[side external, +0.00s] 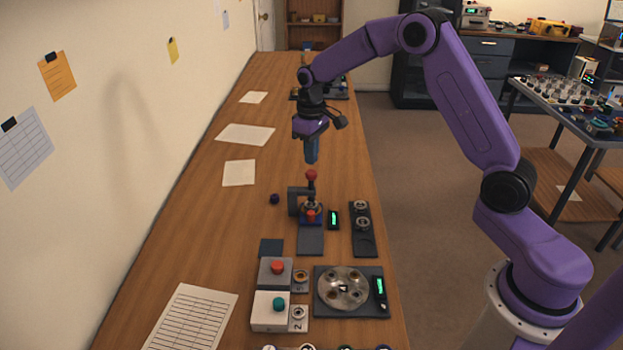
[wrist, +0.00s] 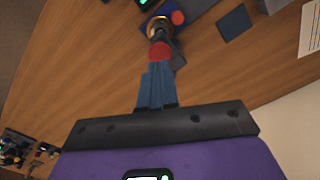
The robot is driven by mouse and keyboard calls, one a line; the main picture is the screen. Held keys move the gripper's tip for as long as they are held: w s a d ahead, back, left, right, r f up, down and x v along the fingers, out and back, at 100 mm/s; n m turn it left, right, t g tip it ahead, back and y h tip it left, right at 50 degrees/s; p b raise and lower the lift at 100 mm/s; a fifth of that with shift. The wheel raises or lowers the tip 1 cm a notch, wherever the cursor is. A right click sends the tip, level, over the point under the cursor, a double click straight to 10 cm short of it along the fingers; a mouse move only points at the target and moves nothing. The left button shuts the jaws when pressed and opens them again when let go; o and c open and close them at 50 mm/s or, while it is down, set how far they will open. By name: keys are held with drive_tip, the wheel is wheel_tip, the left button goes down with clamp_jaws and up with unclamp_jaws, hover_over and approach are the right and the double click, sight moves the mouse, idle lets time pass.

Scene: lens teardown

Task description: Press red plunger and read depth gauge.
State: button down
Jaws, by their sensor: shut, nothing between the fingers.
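The red plunger (side external: 311,175) is a red ball on a dark stem, standing upright on top of a small press with a grey bracket (side external: 293,201) and a blue base. My gripper (side external: 311,161) points down just above the red ball, its blue fingers shut and empty. In the wrist view the fingers (wrist: 157,75) end close to the red ball (wrist: 160,51); I cannot tell whether they touch it. A small black gauge with a green display (side external: 333,219) stands right of the press; its reading is too small to make out.
A dark tray with ring parts (side external: 361,240) lies right of the gauge. Nearer are a red-button box (side external: 275,271), a teal-button box (side external: 270,311) and a round turntable (side external: 343,288). A dark ball (side external: 275,198) lies left of the press. Papers lie along the wall side.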

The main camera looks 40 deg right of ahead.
drive_tip(key=shift+r, duration=2.2)
drive_tip(key=s+a+r+n, duration=0.2)
drive_tip(key=s+a, duration=0.3)
drive_tip(key=s, duration=0.4)
drive_tip(key=s+a+r+n, duration=0.25)
drive_tip(key=s+a, duration=0.25)
drive_tip(key=s, duration=0.4)
drive_tip(key=s+d+f+n, duration=0.1)
drive_tip(key=s+d+n, duration=0.1)
drive_tip(key=s, duration=0.8)
drive_tip(key=s+d+f+n, duration=0.1)
drive_tip(key=s+n, duration=0.2)
drive_tip(key=s, duration=0.8)
drive_tip(key=shift+d+f, duration=0.2)
drive_tip(key=shift+d, duration=0.15)
